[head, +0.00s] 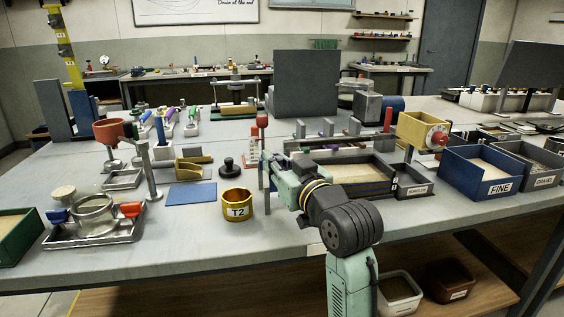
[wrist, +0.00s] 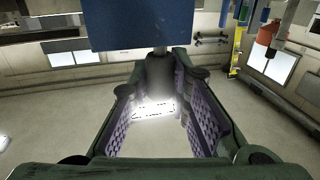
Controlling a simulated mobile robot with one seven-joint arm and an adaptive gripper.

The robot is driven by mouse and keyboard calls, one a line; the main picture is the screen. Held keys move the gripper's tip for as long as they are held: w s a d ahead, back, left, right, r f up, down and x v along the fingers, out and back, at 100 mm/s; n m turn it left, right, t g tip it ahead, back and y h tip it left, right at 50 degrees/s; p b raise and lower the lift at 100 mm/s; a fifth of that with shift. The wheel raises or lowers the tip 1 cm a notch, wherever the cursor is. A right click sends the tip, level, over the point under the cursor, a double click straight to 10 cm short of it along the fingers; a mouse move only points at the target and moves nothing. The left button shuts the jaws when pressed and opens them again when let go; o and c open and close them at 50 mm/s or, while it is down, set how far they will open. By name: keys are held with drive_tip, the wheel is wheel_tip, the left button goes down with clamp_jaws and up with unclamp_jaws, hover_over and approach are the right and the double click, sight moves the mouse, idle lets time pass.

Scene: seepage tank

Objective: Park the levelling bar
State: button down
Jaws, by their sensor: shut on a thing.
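My gripper (head: 268,172) is over the middle of the bench, just left of the sand-filled tank (head: 365,188); my wrist partly hides it in the head view. In the wrist view my gripper (wrist: 160,100) has its two ridged pads closed on a dark handle-like piece (wrist: 159,73), which I take to be the levelling bar's grip. A flat blue panel (wrist: 140,22) lies directly beyond this piece; I cannot tell whether the two are joined. The rest of the held thing is hidden in the head view.
A brass ring marked T2 (head: 237,204), a black knob (head: 229,169) and a blue mat (head: 191,193) lie left of my gripper. The FINE bin (head: 487,176) is at the right.

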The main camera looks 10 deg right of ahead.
drive_tip(key=shift+a, duration=0.3)
drive_tip(key=c, duration=1.5)
unclamp_jaws()
drive_tip(key=shift+s+d, duration=0.2)
drive_tip(key=shift+s, duration=0.1)
drive_tip(key=v, duration=1.1)
drive_tip(key=shift+s, duration=0.25)
